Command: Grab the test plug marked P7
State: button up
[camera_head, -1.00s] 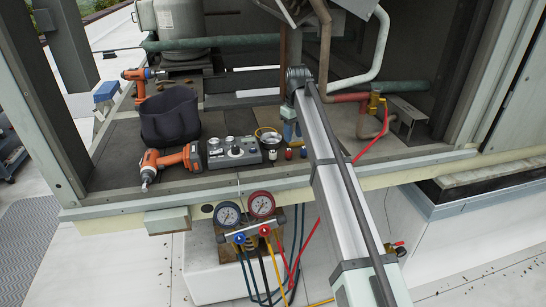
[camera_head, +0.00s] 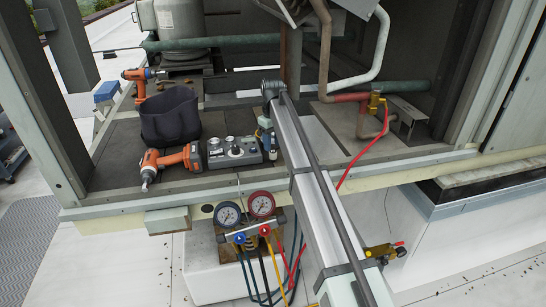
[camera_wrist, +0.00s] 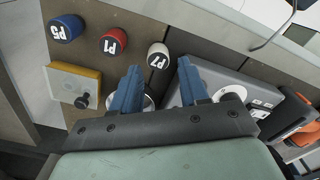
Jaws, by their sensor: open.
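The white plug marked P7 (camera_wrist: 158,56) stands at the upper middle of the wrist view, its label upside down. The red plug marked P1 (camera_wrist: 113,41) and the blue plug marked P5 (camera_wrist: 67,28) stand to its left. My gripper (camera_wrist: 158,68) is open and empty; its two blue fingers point toward P7, one to either side in the picture. Whether the fingertips are at the plug's height I cannot tell.
The grey control box (camera_head: 234,151) is close by the right finger in the wrist view. A yellow block with a black knob (camera_wrist: 74,82) lies left. An orange drill (camera_head: 172,161), a dark bucket (camera_head: 170,116) and a pressure gauge set (camera_head: 246,210) stand around.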

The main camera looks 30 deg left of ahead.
aim_at(273, 151)
jog(key=shift+w+f, duration=0.15)
jog(key=shift+f, duration=2.6)
jog(key=shift+c, duration=0.2)
jog(key=c, duration=0.8)
